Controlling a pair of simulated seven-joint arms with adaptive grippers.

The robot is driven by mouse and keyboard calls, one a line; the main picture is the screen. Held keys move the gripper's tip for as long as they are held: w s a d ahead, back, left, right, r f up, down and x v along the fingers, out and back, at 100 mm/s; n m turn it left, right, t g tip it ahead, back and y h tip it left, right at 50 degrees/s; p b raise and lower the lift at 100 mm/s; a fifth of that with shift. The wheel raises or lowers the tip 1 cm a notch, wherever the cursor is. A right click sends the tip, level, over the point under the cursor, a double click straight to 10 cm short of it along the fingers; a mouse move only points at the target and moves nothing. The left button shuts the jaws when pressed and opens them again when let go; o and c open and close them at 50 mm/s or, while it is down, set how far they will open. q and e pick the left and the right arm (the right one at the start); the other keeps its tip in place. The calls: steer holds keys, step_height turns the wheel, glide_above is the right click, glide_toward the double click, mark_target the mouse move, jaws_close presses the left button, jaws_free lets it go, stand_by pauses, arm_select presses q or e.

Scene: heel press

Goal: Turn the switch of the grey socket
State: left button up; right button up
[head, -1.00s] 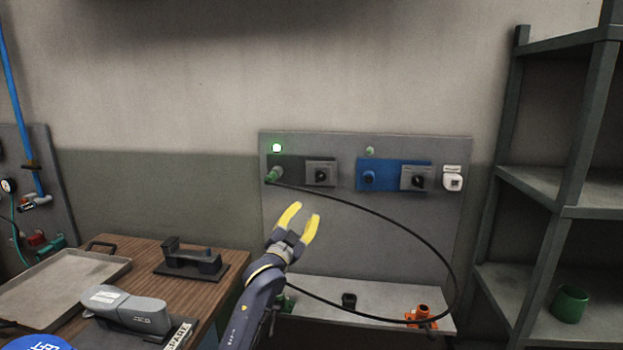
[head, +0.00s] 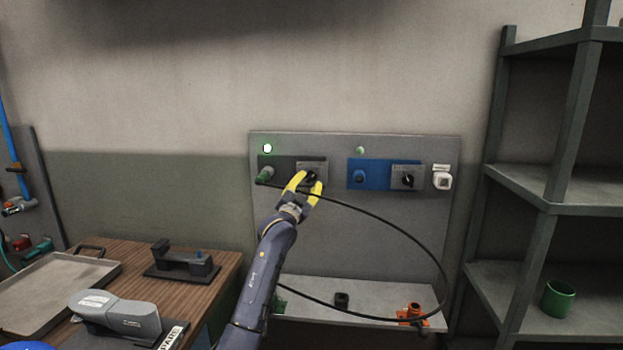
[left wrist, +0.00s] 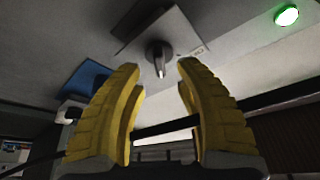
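The grey socket (head: 278,164) is on the upright panel, with a rotary switch (head: 311,176) on its right part and a green plug (head: 265,175) at its left. A green lamp (head: 267,148) above it is lit. My left gripper (head: 308,183) is in front of the switch, its yellow fingers apart and empty. In the left wrist view the dark switch knob (left wrist: 160,55) shows between and just beyond the open fingertips (left wrist: 158,68); contact is not visible. The black cable (left wrist: 165,128) crosses between the fingers there. My right gripper is not in view.
A blue socket (head: 370,174) with its own switch (head: 407,179) is to the right, beside a white device (head: 443,178). The cable loops down over the panel to an orange part (head: 412,313) on the ledge. A wooden bench (head: 205,285) is at left, shelves (head: 560,202) at right.

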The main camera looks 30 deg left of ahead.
mark_target(311, 178)
arm_select(q)
steer(key=shift+x, duration=1.85)
steer(key=shift+c, duration=0.2)
jaws_close()
